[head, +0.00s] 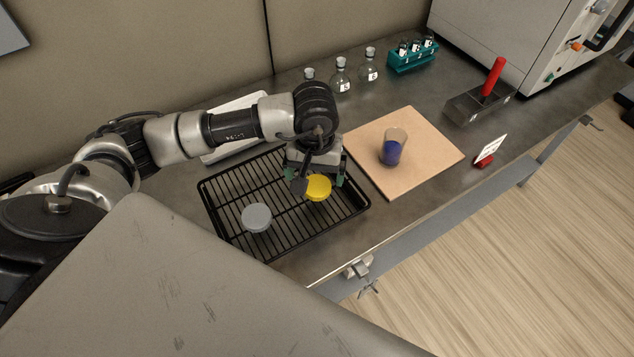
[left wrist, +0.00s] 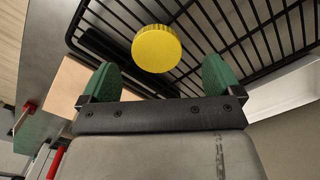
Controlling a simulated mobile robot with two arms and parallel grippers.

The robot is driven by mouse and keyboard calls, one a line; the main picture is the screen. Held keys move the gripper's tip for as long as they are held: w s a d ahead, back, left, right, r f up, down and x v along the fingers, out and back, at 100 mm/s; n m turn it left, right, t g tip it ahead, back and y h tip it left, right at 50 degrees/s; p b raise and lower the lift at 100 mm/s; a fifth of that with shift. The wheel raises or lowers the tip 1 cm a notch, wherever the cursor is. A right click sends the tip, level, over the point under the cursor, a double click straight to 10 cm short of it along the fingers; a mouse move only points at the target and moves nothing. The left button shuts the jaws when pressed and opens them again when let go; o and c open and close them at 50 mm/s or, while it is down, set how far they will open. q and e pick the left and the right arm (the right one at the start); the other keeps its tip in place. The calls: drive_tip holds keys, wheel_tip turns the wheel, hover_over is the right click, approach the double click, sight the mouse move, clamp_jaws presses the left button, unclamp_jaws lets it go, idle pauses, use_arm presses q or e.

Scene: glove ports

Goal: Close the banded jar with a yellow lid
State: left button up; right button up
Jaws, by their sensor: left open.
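A yellow lid (head: 318,187) lies on a black wire rack (head: 223,223). The lid also shows in the left wrist view (left wrist: 156,48), just beyond the fingertips. My left gripper (head: 319,180) is over the rack at the yellow lid, its green fingers open and apart; in the left wrist view (left wrist: 160,72) nothing is between them. A jar (head: 391,148) with a blue band or contents stands upright on a tan board (head: 425,140), right of the gripper. Its top shows no lid. My right gripper is not in view.
A grey lid (head: 256,217) lies on the rack. Stoppered flasks (head: 341,76) and a teal vial rack (head: 412,54) stand behind.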

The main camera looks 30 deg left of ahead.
sight(317, 186)
use_arm(q)
drive_tip(key=shift+d+f, duration=0.2)
drive_tip(key=shift+f, duration=1.65)
drive_tip(key=shift+c, duration=0.3)
drive_tip(key=c, duration=0.9)
drive_tip(key=shift+r, duration=0.1)
drive_tip(key=shift+r, duration=0.5)
wheel_tip(317, 186, up, 3)
drive_tip(key=shift+w+f+b, duration=0.1)
drive_tip(key=shift+b, duration=0.25)
drive_tip(key=d+r, duration=0.2)
drive_tip(key=d, duration=0.2)
drive_tip(key=s+d+r+b, duration=0.1)
drive_tip(key=d+r, duration=0.1)
drive_tip(key=d, duration=0.1)
drive_tip(key=d+r+b, duration=0.1)
drive_tip(key=d+r, duration=0.2)
drive_tip(key=d, duration=0.1)
drive_tip(key=shift+s+d, duration=0.3)
